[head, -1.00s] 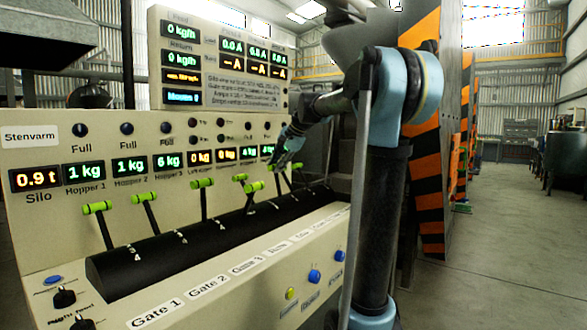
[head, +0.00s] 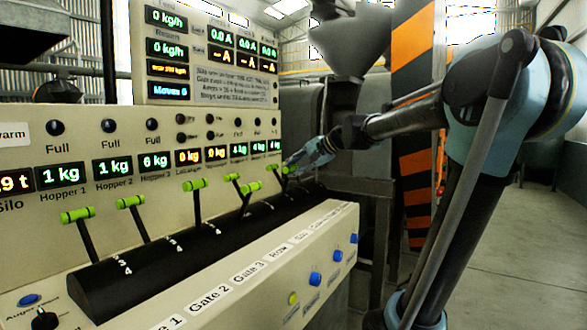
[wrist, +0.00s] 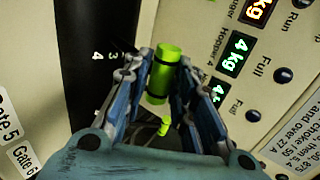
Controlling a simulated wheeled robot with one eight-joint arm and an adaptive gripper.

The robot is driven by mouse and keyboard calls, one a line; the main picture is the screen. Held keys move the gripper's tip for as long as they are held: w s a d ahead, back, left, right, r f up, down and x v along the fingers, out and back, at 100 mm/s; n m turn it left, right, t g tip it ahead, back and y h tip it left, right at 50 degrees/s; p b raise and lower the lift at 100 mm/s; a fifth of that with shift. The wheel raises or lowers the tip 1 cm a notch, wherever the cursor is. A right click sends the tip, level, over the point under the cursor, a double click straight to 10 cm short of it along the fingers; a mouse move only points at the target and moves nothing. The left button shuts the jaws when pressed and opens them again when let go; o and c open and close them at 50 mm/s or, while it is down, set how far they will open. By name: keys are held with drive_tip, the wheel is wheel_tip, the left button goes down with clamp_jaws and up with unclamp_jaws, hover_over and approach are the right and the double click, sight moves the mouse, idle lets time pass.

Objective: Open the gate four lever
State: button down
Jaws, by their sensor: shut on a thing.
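The control panel (head: 60,155) carries a row of levers with bright green handles standing out of a black rounded housing (head: 150,265). My gripper (head: 291,165) is at the far right end of the visible row, at a green-handled lever (head: 286,171). In the wrist view, my gripper (wrist: 166,65) has its fingers on either side of a green handle (wrist: 162,77) and is shut on it. A second green handle (wrist: 165,126) shows lower down, between the finger bases. The gripped lever's own gate label cannot be read.
Other green handles stand to the left, one nearby (head: 251,187) and one at far left (head: 77,214). Blue buttons (head: 309,283) line the sloped front. A striped orange-and-black pillar (head: 413,60) stands behind my arm. Open floor lies at right.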

drive_tip(key=shift+s+d+f, duration=0.1)
drive_tip(key=shift+s+f, duration=0.05)
drive_tip(key=shift+s, duration=0.1)
drive_tip(key=c, duration=1.4)
unclamp_jaws()
drive_tip(key=shift+c, duration=0.2)
drive_tip(key=v, duration=1.2)
drive_tip(key=shift+w, duration=0.2)
drive_tip(key=shift+c, duration=0.5)
